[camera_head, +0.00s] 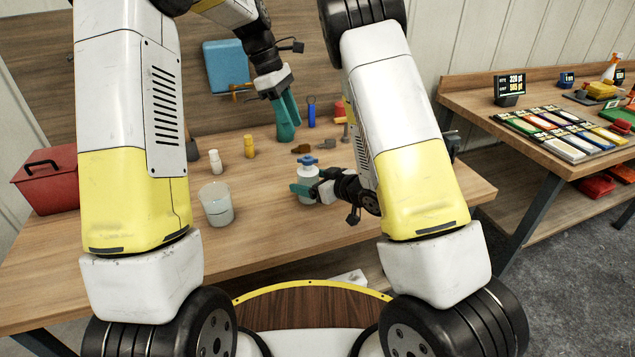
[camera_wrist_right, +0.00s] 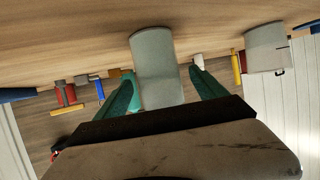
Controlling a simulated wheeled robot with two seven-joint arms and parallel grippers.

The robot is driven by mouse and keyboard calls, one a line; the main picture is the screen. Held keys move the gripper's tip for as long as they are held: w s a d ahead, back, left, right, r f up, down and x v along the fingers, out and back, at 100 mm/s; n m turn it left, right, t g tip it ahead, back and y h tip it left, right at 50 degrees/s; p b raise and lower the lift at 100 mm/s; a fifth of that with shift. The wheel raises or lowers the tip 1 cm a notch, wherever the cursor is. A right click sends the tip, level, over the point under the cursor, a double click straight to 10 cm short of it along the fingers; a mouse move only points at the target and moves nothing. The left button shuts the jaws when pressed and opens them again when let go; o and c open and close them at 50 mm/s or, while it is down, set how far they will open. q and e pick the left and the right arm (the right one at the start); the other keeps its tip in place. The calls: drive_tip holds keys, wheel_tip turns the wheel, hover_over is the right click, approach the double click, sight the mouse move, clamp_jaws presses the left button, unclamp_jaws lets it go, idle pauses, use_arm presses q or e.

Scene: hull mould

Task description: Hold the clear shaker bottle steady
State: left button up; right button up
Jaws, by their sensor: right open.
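The clear shaker bottle (camera_head: 308,183) stands upright on the workbench and has a blue lid. In the right wrist view the pale, cloudy bottle (camera_wrist_right: 157,62) is between the two teal fingers of my right gripper (camera_wrist_right: 166,93). The fingers are open, one on each side, with a visible gap on the right side. The lid is not clear in that view. In the head view my right gripper (camera_head: 305,189) is low at the bottle's side. My left gripper (camera_head: 287,118) is higher and farther back, pointing down, apart from the bottle; its finger gap is unclear.
A clear beaker (camera_head: 216,206) stands left of the bottle. A white bottle (camera_head: 215,162) and a yellow one (camera_head: 249,147) are behind it. A red toolbox (camera_head: 48,180) is at the left. The bench (camera_head: 265,240) is clear in front.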

drive_tip(key=shift+x, duration=2.25)
